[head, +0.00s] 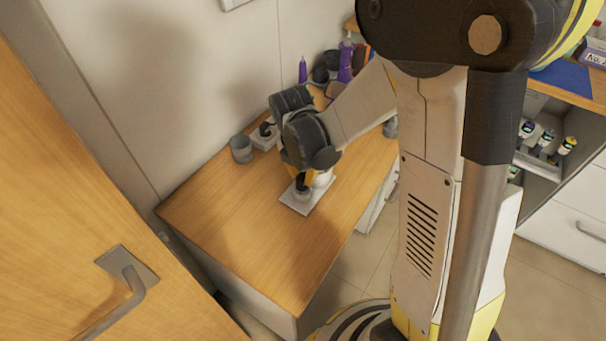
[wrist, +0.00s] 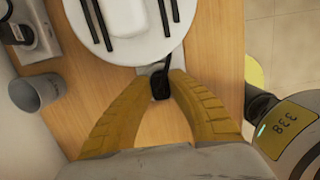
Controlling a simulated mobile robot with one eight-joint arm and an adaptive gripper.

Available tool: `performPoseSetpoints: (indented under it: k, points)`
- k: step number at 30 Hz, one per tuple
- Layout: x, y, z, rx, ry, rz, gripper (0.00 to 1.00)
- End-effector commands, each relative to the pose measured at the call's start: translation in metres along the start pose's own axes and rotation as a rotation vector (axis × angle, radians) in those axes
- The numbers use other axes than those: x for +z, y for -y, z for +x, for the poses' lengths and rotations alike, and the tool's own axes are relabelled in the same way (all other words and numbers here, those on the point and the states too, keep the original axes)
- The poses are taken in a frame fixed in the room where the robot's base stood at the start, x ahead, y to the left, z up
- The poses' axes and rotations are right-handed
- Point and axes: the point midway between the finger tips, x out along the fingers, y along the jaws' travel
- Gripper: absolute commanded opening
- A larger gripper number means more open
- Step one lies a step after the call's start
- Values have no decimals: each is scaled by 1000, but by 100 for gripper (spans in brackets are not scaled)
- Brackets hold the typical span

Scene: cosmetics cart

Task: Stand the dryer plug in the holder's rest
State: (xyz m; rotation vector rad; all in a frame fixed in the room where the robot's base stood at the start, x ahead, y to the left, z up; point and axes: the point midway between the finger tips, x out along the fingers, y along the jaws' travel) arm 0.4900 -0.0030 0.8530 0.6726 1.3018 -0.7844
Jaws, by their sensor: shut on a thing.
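My gripper (wrist: 160,88) is shut on a small black piece, which I take to be the dryer plug (wrist: 160,82). A thin dark strip runs from it up toward a round white piece (wrist: 128,25) with several black bars, which seems to be the holder. In the head view my gripper (head: 302,183) points down over a pale square plate (head: 296,208) on the wooden counter, with the white round piece (head: 324,178) just beside it. I cannot tell whether the plug touches the rest; the arm hides part of it.
A grey cup (head: 241,149) stands to the left, also in the wrist view (wrist: 38,92). Beside it is a white box (wrist: 38,34) with a black top piece. Purple bottles (head: 345,62) stand at the counter's back. The counter's front (head: 250,235) is clear.

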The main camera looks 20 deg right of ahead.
Motion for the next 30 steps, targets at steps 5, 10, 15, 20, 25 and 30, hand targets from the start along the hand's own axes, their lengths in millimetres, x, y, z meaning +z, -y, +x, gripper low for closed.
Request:
performPoseSetpoints:
  k: [5,10,15,20,25,30]
  points:
    - [-1,0,6,0,0,0,0]
    - [-2,0,10,0,0,0,0]
    - [-2,0,14,0,0,0,0]
    - [-3,0,18,0,0,0,0]
    - [-3,0,22,0,0,0,0]
    - [-3,0,22,0,0,0,42]
